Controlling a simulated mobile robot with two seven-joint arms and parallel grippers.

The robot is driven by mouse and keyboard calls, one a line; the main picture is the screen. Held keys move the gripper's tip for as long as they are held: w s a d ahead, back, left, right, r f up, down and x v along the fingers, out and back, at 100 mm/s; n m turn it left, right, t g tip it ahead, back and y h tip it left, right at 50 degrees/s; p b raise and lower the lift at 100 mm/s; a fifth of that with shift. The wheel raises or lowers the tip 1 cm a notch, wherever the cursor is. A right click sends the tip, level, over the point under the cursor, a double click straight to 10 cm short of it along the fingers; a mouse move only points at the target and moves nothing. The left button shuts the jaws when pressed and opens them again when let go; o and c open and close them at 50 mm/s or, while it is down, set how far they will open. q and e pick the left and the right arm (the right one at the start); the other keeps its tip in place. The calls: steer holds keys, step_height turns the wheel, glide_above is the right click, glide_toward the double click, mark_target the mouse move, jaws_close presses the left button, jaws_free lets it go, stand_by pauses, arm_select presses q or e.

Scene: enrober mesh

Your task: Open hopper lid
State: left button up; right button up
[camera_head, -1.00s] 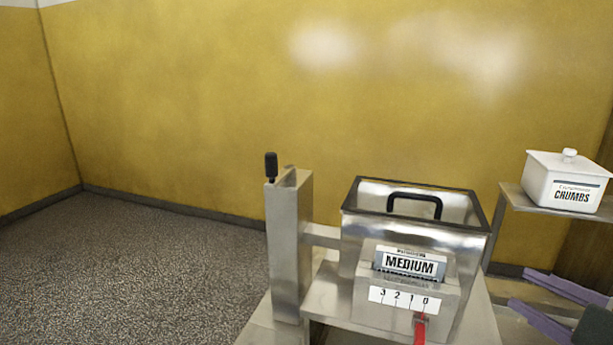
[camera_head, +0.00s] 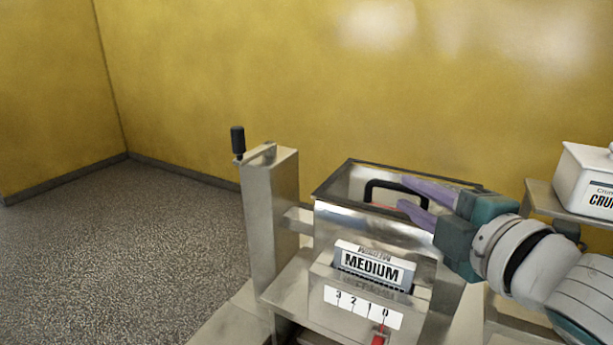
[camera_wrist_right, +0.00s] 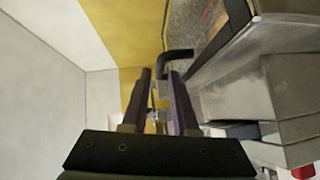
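The steel hopper (camera_head: 345,222) carries a MEDIUM label. Its dark-framed lid (camera_head: 335,187) lies across the top and looks shut. A black lid handle (camera_head: 369,190) stands up from the lid; it also shows in the right wrist view (camera_wrist_right: 175,57). My right gripper (camera_head: 403,192) reaches in from the right over the lid, its purple fingers apart and empty. In the head view its fingertips are close to the handle's right end. In the right wrist view the handle is just beyond the fingertips (camera_wrist_right: 160,72); I cannot tell whether they touch. My left gripper is out of view.
A steel post (camera_head: 270,215) with a black crank knob (camera_head: 237,140) stands left of the hopper. A 3-2-1-0 scale (camera_head: 362,307) with a red lever (camera_head: 378,339) is on the front. A white crumbs box (camera_head: 582,180) sits on a shelf at the right.

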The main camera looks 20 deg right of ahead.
mark_target(400, 189)
steer(key=shift+w+d+f, duration=0.1)
steer(key=shift+w+f, duration=0.1)
steer(key=shift+w, duration=0.85)
steer(key=shift+w+d+f, duration=0.1)
steer(key=shift+w+f, duration=0.05)
steer(key=shift+w, duration=0.9)
jaws_close()
